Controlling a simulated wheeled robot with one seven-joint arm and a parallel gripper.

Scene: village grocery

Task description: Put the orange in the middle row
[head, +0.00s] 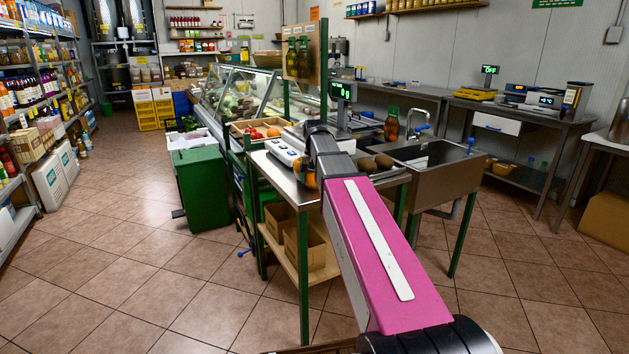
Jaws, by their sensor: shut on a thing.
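The orange (311,181) shows as a small orange patch at the near edge of the steel table (284,177), just left of my pink arm. My gripper (306,170) is at the orange, at the far end of the arm. It is shut on the orange, though its fingers are small and mostly hidden by the wrist. Whether the orange touches the table cannot be told. Brown round fruits (376,162) lie on the table right of my arm. I cannot make out a clear middle row; the arm covers the table's middle.
A white scale (285,149) stands on the table behind the gripper. A wooden crate (240,130) of red and orange produce is behind it. A green bin (200,187) stands left; the left floor is clear.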

